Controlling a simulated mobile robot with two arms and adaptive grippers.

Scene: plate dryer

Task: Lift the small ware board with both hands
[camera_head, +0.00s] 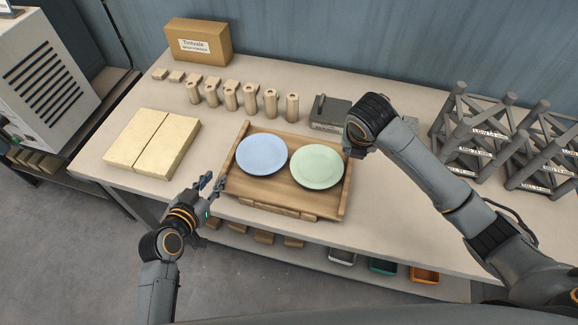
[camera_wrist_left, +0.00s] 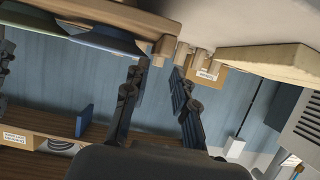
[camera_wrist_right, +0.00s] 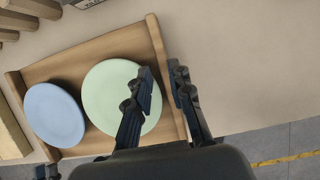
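The small ware board (camera_head: 268,192) is a brown wooden tray with raised sides, lying level on the table. A blue plate (camera_head: 262,155) and a pale green plate (camera_head: 317,166) lie side by side on it. My left gripper (camera_head: 212,181) is open at the board's left side, near its front corner. The left wrist view shows its empty fingers (camera_wrist_left: 155,78) below the board's edge (camera_wrist_left: 120,14). My right gripper is hidden behind its arm in the head view. In the right wrist view its fingers (camera_wrist_right: 162,76) are apart, on either side of the board's right wall (camera_wrist_right: 158,42); contact is unclear.
Two cream slabs (camera_head: 152,141) lie left of the board. Several wooden cylinders (camera_head: 250,97) stand behind it, with a grey block (camera_head: 328,113) and a cardboard box (camera_head: 198,42). Dark lattice racks (camera_head: 480,135) stand at right. The table's front edge runs close before the board.

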